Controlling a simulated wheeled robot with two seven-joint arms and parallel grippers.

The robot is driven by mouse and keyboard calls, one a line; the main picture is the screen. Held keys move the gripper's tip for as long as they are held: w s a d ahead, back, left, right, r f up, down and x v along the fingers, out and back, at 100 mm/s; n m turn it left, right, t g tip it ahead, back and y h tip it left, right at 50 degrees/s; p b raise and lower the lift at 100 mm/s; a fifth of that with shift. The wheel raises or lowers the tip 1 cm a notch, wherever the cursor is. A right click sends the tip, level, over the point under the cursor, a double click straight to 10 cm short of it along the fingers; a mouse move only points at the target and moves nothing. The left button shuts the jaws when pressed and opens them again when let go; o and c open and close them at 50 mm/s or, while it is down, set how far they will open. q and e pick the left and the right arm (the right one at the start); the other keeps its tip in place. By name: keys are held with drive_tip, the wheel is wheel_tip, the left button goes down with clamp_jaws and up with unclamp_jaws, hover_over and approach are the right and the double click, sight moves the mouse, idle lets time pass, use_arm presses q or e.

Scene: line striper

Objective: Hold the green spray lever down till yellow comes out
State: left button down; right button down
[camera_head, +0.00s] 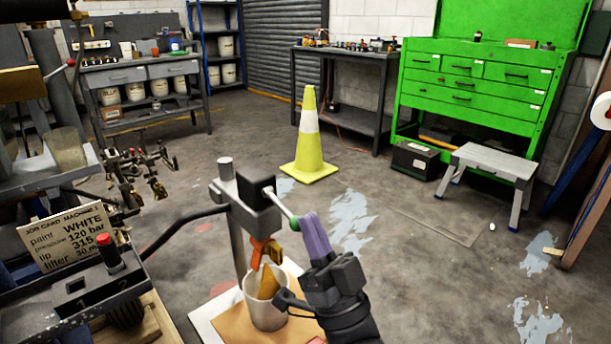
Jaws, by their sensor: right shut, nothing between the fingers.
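The spray lever is a pale rod with a green knob (295,223) at its end. It slopes down to the right from a dark block (258,215) on a grey post. My right gripper (314,228), with purple fingers, is shut and empty. Its fingertips are right beside the green knob; I cannot tell whether they touch it. Below the block is an orange spray tip (266,248). A white cup (265,316) stands under it, with a yellow-brown shape (268,283) at its mouth. I cannot tell whether that is paint coming out. My left gripper is not in view.
A job card (72,238) reading WHITE and a dark machine top with a red-capped knob (109,243) are at left. A dark hose runs to the post. A yellow cone (309,143), step stool (491,164) and green tool chest (475,85) stand beyond. Open floor lies right.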

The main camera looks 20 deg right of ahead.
idle(0.5)
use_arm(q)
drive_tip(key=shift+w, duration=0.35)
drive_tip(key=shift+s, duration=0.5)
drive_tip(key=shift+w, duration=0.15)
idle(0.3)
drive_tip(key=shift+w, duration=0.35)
